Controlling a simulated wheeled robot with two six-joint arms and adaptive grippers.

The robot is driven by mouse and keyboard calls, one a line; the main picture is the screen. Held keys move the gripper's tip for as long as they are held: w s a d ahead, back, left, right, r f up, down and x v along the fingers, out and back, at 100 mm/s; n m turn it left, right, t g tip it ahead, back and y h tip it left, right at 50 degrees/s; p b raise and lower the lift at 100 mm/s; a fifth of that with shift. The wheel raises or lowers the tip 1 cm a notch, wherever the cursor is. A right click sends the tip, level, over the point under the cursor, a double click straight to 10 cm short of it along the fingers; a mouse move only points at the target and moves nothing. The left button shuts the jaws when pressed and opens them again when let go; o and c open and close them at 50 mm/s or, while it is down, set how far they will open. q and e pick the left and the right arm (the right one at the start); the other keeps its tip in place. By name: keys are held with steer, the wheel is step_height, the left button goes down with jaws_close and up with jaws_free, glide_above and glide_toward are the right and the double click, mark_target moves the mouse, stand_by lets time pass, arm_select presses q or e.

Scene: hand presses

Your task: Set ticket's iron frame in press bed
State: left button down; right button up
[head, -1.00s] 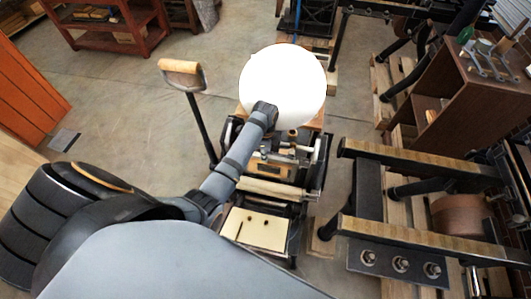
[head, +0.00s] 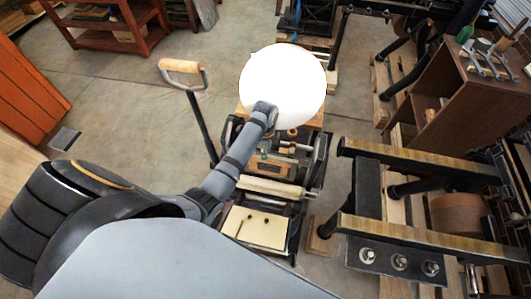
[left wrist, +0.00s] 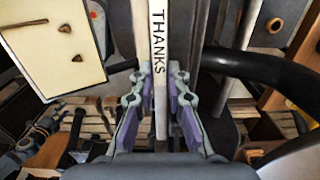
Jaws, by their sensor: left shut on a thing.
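My left gripper (left wrist: 160,78) is shut on a narrow upright piece lettered THANKS (left wrist: 158,42), which I take to be the ticket's iron frame. Its pale edge faces the left wrist camera, and its faces are hidden between the fingers. In the head view my left arm reaches over the hand press, and its wrist hides most of the gripper and frame. The press has a large white disc (head: 283,85) at its back. The press bed is largely covered by my arm, so contact between frame and bed cannot be told. My right gripper is not in view.
A cream board (head: 256,228) with small pins lies at the press front; it also shows in the left wrist view (left wrist: 55,40). A wooden-handled lever (head: 182,66) rises on the left. Another press with long rails (head: 420,160) stands right, beside a brown cabinet (head: 460,95).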

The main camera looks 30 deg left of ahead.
arm_select(q)
steer(key=shift+f, duration=0.1)
steer(key=c, duration=1.3)
jaws_free()
steer(key=shift+o, duration=0.7)
steer(key=shift+r+p, duration=1.2)
steer(key=shift+p, duration=0.2)
steer(key=shift+r, duration=1.1)
steer(key=s+d+r, duration=0.2)
steer(key=s+r, duration=0.2)
steer(key=s, duration=0.4)
